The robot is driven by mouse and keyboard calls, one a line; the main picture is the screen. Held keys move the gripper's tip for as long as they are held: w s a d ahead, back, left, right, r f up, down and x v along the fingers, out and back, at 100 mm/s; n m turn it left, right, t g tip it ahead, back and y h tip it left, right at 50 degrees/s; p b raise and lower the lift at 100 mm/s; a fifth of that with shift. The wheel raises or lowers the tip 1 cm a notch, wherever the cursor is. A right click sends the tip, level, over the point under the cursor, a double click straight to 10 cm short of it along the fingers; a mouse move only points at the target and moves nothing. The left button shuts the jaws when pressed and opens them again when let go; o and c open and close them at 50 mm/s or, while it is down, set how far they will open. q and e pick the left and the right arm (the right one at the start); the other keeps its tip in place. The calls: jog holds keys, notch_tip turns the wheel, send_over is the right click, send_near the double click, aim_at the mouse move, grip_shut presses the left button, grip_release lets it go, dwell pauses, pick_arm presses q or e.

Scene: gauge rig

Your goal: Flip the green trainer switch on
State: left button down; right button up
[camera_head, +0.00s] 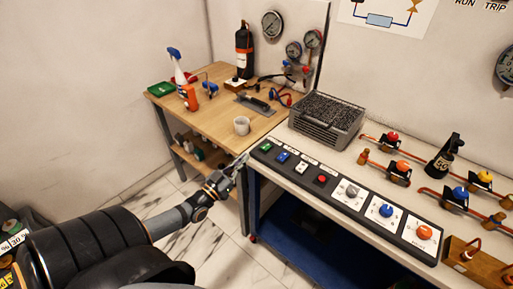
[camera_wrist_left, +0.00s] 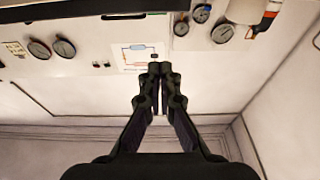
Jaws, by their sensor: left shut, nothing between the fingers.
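The green trainer switch (camera_head: 266,147) sits at the left end of the black control panel (camera_head: 334,200) on the white bench. A blue switch (camera_head: 283,157) is just right of it. I cannot tell the green switch's position at this size. My left gripper (camera_head: 240,163) is shut and empty, close to the left of the green switch near the panel's left end; I cannot tell whether it touches. In the left wrist view the shut fingers (camera_wrist_left: 160,68) point toward the wall, and the switch does not show there. My right gripper is not in view.
Further along the panel are a red button (camera_head: 321,180) and grey, blue and orange knobs. A wire basket (camera_head: 326,119) and pipes with valves stand behind it.

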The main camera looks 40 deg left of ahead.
pick_arm(q)
notch_tip(320, 180, up, 2)
jog(key=b, duration=0.3)
send_over(259, 153)
jog(key=shift+w+d+r, duration=0.15)
jog(key=shift+w+d, duration=0.05)
jog(key=shift+w, duration=0.1)
jog(key=f, duration=0.1)
jog(key=f+b, duration=0.1)
jog(key=shift+s+f, duration=0.2)
jog(key=shift+f, duration=0.2)
jog(key=shift+s+f+b, duration=0.15)
jog(key=shift+f+b, duration=0.15)
jog(key=shift+f, duration=0.15)
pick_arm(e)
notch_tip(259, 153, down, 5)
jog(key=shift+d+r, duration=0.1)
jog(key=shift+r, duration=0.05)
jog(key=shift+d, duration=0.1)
